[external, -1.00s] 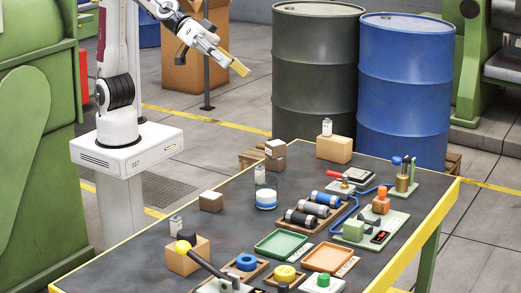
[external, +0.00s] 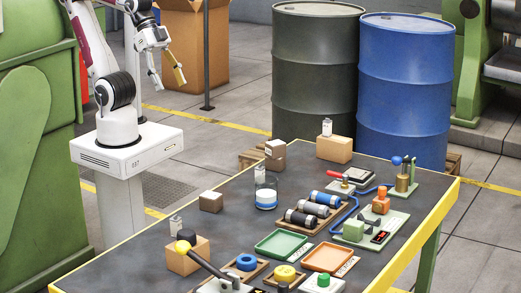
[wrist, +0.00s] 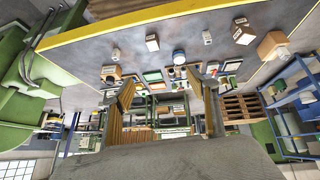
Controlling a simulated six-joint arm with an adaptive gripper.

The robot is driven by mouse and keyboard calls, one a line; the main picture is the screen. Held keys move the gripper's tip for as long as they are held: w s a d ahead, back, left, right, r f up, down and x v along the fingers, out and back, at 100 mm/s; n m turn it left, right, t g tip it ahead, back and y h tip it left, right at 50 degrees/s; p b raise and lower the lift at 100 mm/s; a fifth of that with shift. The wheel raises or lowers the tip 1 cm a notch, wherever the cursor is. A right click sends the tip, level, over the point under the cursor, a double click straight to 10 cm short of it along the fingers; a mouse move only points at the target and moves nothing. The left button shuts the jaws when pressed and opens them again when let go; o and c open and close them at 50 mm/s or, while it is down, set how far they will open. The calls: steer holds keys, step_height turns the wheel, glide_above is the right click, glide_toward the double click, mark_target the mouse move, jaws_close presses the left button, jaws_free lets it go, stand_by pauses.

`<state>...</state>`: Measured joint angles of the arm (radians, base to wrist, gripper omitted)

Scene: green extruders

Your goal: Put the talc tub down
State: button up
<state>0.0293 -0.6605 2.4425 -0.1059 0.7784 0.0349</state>
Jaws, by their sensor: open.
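The talc tub, which I take to be the white tub with a blue band (external: 266,200), stands upright on the dark bench top (external: 225,225), left of the tray of cylinders. It also shows in the wrist view (wrist: 179,57). A faint see-through cylinder shape shows around and above it in the external view. My gripper (external: 167,77) is open and empty, off the far left side of the bench and well away from the tub. In the wrist view, its two fingers are spread apart with nothing between them (wrist: 168,94).
Small boxes (external: 211,201) and pale bottles (external: 260,174) stand near the tub. A tray of dark and blue cylinders (external: 312,210), a green tray (external: 278,243) and an orange tray (external: 329,257) lie closer to the front. Bare bench shows left of the trays.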

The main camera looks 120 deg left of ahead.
steer(key=s+a+f+g+y, duration=0.1)
steer(key=s+a+f, duration=0.1)
steer(key=s, duration=0.2)
steer(key=shift+s+a+f, duration=0.15)
steer(key=shift+s+a, duration=0.25)
stand_by(0.9)
